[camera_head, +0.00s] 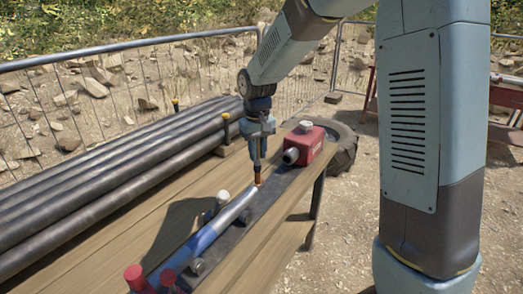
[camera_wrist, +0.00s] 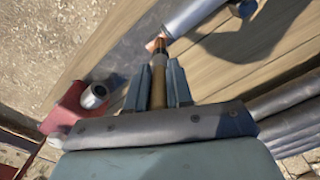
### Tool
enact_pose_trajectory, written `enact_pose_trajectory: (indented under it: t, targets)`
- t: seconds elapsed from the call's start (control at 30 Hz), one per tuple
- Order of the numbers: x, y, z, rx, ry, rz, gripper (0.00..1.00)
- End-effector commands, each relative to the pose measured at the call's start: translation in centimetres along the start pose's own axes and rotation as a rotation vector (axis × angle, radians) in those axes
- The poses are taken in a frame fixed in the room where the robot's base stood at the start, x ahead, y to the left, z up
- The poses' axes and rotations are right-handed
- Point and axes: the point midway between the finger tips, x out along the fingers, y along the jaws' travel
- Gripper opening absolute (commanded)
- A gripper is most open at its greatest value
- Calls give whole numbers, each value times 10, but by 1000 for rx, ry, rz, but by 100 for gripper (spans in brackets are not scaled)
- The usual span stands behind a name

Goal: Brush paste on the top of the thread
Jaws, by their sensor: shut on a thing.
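A pipe with a blue section and a silver section (camera_head: 232,208) lies along the bench, held at its near part by clamps. Its far silver end also shows at the top of the wrist view (camera_wrist: 195,12). My gripper (camera_head: 257,158) points down over this far end. In the wrist view my gripper (camera_wrist: 159,78) is shut on a brush with a brown handle (camera_wrist: 158,92). The brush's reddish-brown tip (camera_wrist: 159,46) is at the pipe's end, where the thread is. The thread is mostly hidden, and I cannot tell whether the tip touches it or whether paste is on it.
A red machine (camera_head: 304,145) with a metal nozzle stands just right of my gripper on the dark bench strip. Several dark pipes (camera_head: 110,160) lie to the left. Red-capped clamp parts (camera_head: 135,276) stand at the near end. A wire fence (camera_head: 150,70) runs behind.

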Motion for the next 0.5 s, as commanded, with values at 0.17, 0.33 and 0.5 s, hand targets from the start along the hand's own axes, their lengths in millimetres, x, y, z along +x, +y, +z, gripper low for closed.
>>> enact_pose_trajectory:
  t: [0.17, 0.33, 0.5]
  targets:
    - [0, -8, 5, -1, -4, -1, 0]
    - [-1, -9, 6, 0, -3, -1, 0]
    - [-1, -1, 1, 1, -3, -1, 0]
